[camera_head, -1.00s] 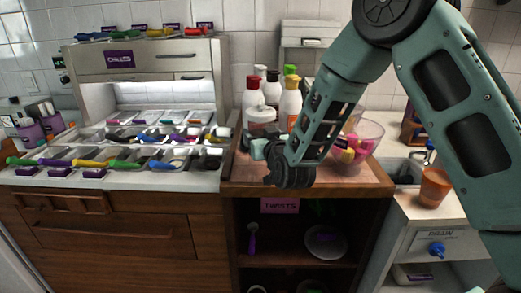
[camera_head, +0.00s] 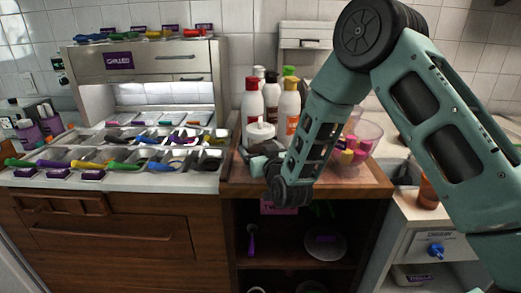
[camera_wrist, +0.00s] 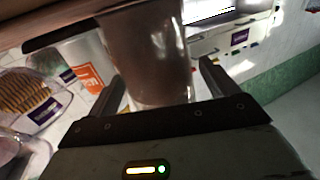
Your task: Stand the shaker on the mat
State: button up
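The shaker (camera_head: 261,131) shows in the head view as a pale round top just above my gripper (camera_head: 262,150), in front of the bottles. In the wrist view the shaker (camera_wrist: 145,55) is a brownish, see-through, blurred body between the two dark fingers of my gripper (camera_wrist: 160,85), which look closed on its sides. My arm hides much of the worktop beyond. The brown worktop surface (camera_head: 350,185) lies under my gripper. I cannot make out a separate mat on it. Whether the shaker's base touches the surface is hidden.
Several sauce bottles (camera_head: 288,110) stand close behind the shaker. A clear bowl (camera_head: 368,140) with pink and yellow items stands to the right, partly behind my arm. Topping trays with coloured scoops (camera_head: 120,165) fill the left counter.

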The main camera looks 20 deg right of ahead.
jog(key=shift+r, duration=0.25)
jog(key=s+b, duration=0.2)
jog(key=s, duration=1)
jog(key=s+a+f+n+g+y, duration=0.2)
jog(key=s+a+n+g+y, duration=0.2)
jog(key=s+a+g, duration=0.7)
jog(key=s+d+r+n+g+h, duration=0.1)
jog(key=s+d+g+h, duration=0.1)
jog(key=s, duration=0.7)
jog(key=s+d+r+n+g+h, duration=0.1)
jog(key=s+g, duration=0.4)
jog(key=s, duration=0.5)
jog(key=shift+s+d+r+n+h, duration=0.15)
jog(key=shift+s+d+n+h, duration=0.1)
jog(key=shift+d+n+h, duration=0.4)
jog(key=shift+d, duration=0.25)
